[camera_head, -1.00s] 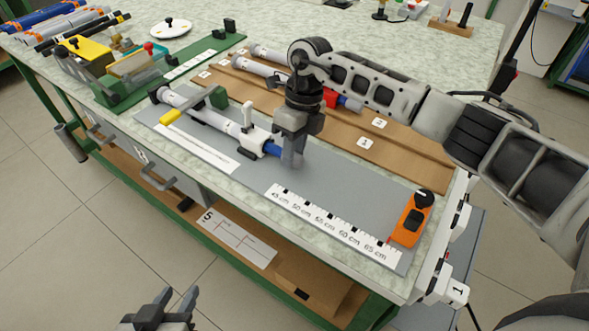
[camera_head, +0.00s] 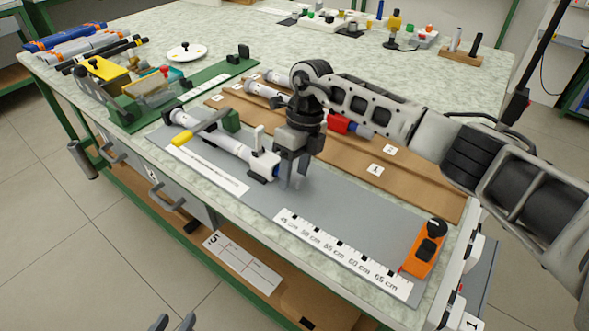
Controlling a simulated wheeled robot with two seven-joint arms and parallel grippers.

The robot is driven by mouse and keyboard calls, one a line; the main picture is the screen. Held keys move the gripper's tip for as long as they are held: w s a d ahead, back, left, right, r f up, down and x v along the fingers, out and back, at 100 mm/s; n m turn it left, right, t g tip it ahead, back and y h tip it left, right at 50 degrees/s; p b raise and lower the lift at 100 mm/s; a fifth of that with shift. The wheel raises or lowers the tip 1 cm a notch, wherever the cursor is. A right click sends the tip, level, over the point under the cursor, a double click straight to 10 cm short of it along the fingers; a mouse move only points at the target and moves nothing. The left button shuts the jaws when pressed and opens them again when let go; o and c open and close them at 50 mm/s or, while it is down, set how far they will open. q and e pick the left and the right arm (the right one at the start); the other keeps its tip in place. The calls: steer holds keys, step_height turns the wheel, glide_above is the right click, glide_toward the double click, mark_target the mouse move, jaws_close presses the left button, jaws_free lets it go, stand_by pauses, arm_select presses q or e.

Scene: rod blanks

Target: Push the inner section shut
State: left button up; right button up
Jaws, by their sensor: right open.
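The rod is a white tube (camera_head: 220,145) lying in a fixture on the grey mat, with a white clamp collar (camera_head: 258,165) at its right end. A short bit of the blue inner section (camera_head: 277,171) shows between the collar and my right gripper. My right gripper (camera_head: 291,181) points down at that end, its jaws open and its fingers close against the blue end; whether they touch is hidden. My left gripper (camera_head: 173,323) is at the bottom edge, away from the bench; only its two separated fingertips show.
A printed ruler strip (camera_head: 340,254) lies right of the rod, with an orange stop block (camera_head: 424,250) beyond it. A green block (camera_head: 231,121) and yellow-ended lever (camera_head: 182,138) are at the tube. Brown numbered boards (camera_head: 420,190) lie behind. The mat between gripper and orange block is clear.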

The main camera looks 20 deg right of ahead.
steer(key=v, duration=1.6)
steer(key=shift+f, duration=0.1)
stand_by(0.4)
